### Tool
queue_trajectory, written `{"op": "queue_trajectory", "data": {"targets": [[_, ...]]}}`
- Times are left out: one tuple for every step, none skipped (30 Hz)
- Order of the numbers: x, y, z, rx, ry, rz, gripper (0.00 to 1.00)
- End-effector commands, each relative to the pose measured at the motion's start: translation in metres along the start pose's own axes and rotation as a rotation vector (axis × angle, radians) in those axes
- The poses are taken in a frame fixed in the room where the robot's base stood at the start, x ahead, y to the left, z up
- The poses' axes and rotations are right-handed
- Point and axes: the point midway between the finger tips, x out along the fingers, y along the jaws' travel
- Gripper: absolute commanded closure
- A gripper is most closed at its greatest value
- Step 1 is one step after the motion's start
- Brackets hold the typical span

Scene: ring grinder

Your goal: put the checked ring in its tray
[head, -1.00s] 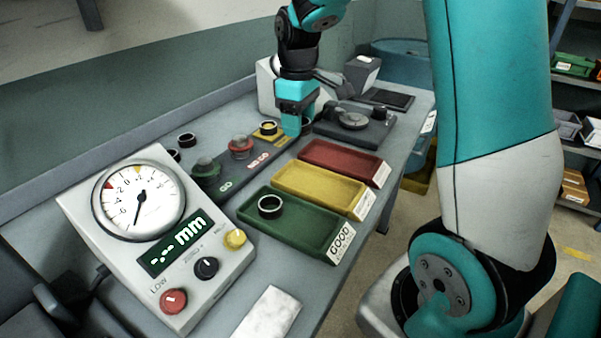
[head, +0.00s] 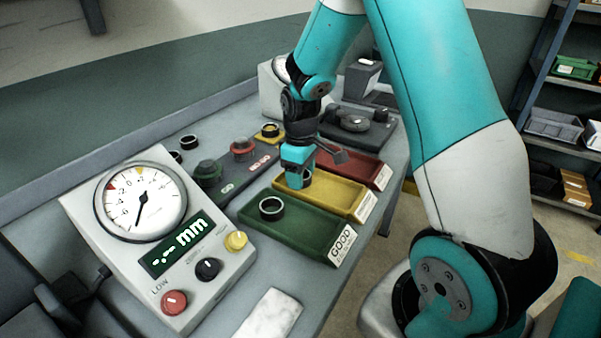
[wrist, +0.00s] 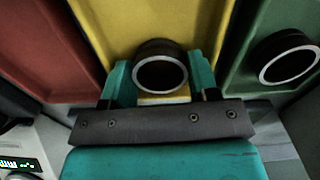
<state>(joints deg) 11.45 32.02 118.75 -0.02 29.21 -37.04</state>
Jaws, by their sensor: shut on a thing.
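The checked ring (wrist: 160,47), dark outside with a bright rim, sits between the teal fingers of my gripper (wrist: 161,75) in the wrist view. My gripper (head: 297,184) is shut on it over the left end of the yellow tray (head: 340,194) in the head view. The fingers hide most of the ring there. I cannot tell whether the ring touches the tray floor. The green tray (head: 310,232), labelled GOOD, holds another dark ring (head: 271,208). The red tray (head: 365,168) lies behind the yellow one and looks empty.
The gauge box (head: 200,262) stands at the front left, its display showing dashes. A dark strip with green, red and yellow spots (head: 240,165) runs behind the trays, with a ring (head: 270,131) at the yellow spot. Two loose rings stand farther left. A dark grey device (head: 355,125) is at the back.

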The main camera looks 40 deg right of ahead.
Motion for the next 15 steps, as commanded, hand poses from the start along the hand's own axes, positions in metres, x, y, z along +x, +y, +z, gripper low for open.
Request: {"op": "queue_trajectory", "data": {"targets": [[0.0000, 0.0001, -0.0001, 0.000, 0.000, 0.000, 0.76], [0.0007, 0.0000, -0.0001, 0.000, 0.000, 0.000, 0.76], [0.0021, 0.0000, -0.0001, 0.000, 0.000, 0.000, 0.76], [0.0033, 0.0000, -0.0001, 0.000, 0.000, 0.000, 0.76], [0.0035, 0.0000, -0.0001, 0.000, 0.000, 0.000, 0.43], [0.0027, 0.0000, -0.0001, 0.000, 0.000, 0.000, 0.35], [0.0027, 0.0000, -0.0001, 0.000, 0.000, 0.000, 0.35], [0.0026, 0.0000, -0.0001, 0.000, 0.000, 0.000, 0.35], [0.0026, 0.0000, -0.0001, 0.000, 0.000, 0.000, 0.35], [0.0026, 0.0000, -0.0001, 0.000, 0.000, 0.000, 0.35], [0.0026, 0.0000, -0.0001, 0.000, 0.000, 0.000, 0.35], [0.0025, 0.0000, -0.0001, 0.000, 0.000, 0.000, 0.35], [0.0024, 0.0000, -0.0001, 0.000, 0.000, 0.000, 0.35], [0.0019, 0.0000, -0.0001, 0.000, 0.000, 0.000, 0.35], [0.0003, 0.0000, -0.0002, 0.000, 0.000, 0.000, 0.35]]}}
